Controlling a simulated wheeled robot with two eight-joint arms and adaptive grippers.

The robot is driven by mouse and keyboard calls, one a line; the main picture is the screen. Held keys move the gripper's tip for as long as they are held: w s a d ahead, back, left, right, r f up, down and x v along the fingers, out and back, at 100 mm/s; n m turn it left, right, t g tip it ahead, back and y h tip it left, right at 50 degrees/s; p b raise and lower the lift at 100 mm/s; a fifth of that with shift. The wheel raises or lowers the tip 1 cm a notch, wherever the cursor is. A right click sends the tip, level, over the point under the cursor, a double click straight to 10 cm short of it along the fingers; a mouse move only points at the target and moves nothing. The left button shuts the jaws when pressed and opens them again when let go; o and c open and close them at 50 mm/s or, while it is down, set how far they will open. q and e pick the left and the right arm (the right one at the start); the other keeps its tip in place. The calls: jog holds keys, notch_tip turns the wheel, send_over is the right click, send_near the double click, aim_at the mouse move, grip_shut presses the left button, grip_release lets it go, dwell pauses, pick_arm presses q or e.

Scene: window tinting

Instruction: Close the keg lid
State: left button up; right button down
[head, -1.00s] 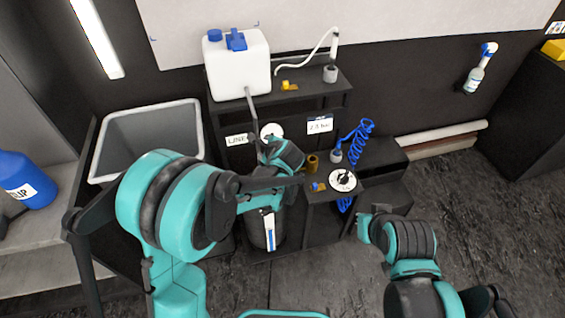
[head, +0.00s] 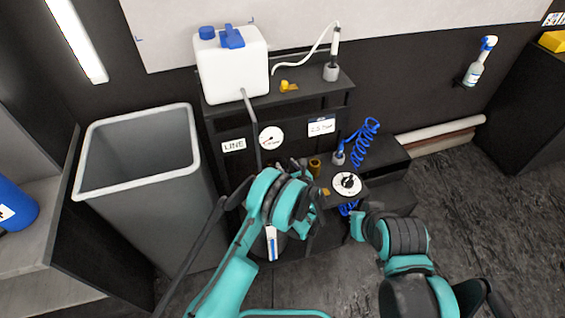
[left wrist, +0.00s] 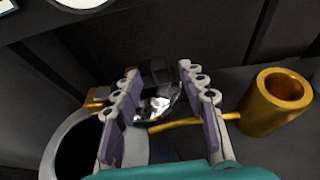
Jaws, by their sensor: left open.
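The keg (head: 262,246) stands low under the bench. In the head view it is mostly hidden by my left arm, and a white and blue strip shows on its side. In the left wrist view its round pale rim (left wrist: 57,140) surrounds a dark open mouth at lower left. A shiny curved metal piece, apparently the lid (left wrist: 158,106), lies between the fingers of my left gripper (left wrist: 163,85). The fingers are apart, and I cannot tell whether they touch it. In the head view the left gripper (head: 297,170) is above the keg, its fingers largely hidden. Only links of my right arm show.
A brass cylinder (left wrist: 272,105) stands right of the fingers. A grey bin (head: 140,160) is at left. A white tank (head: 232,72) stands on the shelf above.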

aim_at(284, 162)
pick_arm(q)
jog(key=shift+b+x, duration=0.6)
jog(key=shift+x, duration=1.75)
grip_shut()
